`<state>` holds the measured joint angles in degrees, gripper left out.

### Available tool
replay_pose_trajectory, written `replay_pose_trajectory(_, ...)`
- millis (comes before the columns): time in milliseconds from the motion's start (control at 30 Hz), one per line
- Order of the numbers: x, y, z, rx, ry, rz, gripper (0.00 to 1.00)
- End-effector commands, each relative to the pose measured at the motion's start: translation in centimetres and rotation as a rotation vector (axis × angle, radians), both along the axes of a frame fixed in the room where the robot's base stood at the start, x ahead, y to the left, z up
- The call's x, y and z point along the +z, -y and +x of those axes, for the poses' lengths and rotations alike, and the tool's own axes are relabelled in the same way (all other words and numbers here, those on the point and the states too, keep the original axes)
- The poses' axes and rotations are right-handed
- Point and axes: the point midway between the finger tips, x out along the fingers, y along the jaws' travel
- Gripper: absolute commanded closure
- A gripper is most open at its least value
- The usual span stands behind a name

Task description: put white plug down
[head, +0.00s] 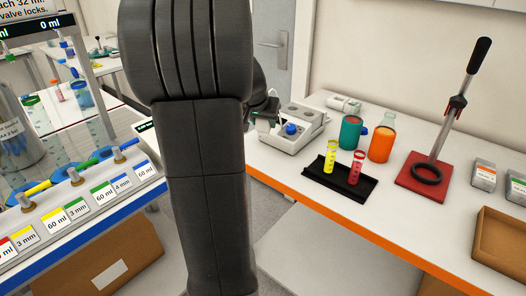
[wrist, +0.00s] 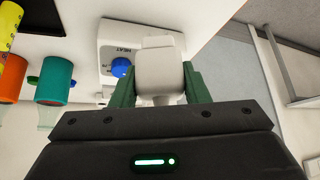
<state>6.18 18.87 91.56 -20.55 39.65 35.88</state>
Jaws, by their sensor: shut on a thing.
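The white plug (wrist: 158,72) is a pale, rounded block between the green fingers of my gripper (wrist: 160,92) in the wrist view. My gripper is shut on it, with one finger at each side. Behind the plug is a white heater unit (wrist: 112,35) with a blue knob. In the head view, my gripper (head: 266,116) is partly hidden behind my dark arm, at the left end of the right bench by the heater unit (head: 285,141). I cannot make out the plug there, nor tell whether it touches anything.
On the right bench, a black rack (head: 338,182) holds a yellow and a red tube. A teal cup (head: 350,134), an orange jar (head: 381,145) and a red-based lever stand (head: 424,177) are further right. The orange-edged bench front (head: 400,255) borders open floor.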

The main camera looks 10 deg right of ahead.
Motion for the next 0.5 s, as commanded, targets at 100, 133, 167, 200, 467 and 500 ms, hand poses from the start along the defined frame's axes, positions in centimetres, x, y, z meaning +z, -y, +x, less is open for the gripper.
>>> replay_pose_trajectory(100,-2.3,0.0,0.0,0.001,-0.004,0.000,0.90)
replay_pose_trajectory(133,-2.6,0.0,0.0,0.000,-0.002,0.000,0.90)
replay_pose_trajectory(167,-2.9,0.0,0.0,0.000,-0.001,0.000,0.90)
replay_pose_trajectory(200,-3.2,0.0,0.0,0.001,-0.001,0.000,0.90)
replay_pose_trajectory(467,-6.1,0.0,0.0,0.001,-0.003,-0.001,0.90)
replay_pose_trajectory(500,-6.6,0.0,0.0,0.001,-0.002,0.001,0.90)
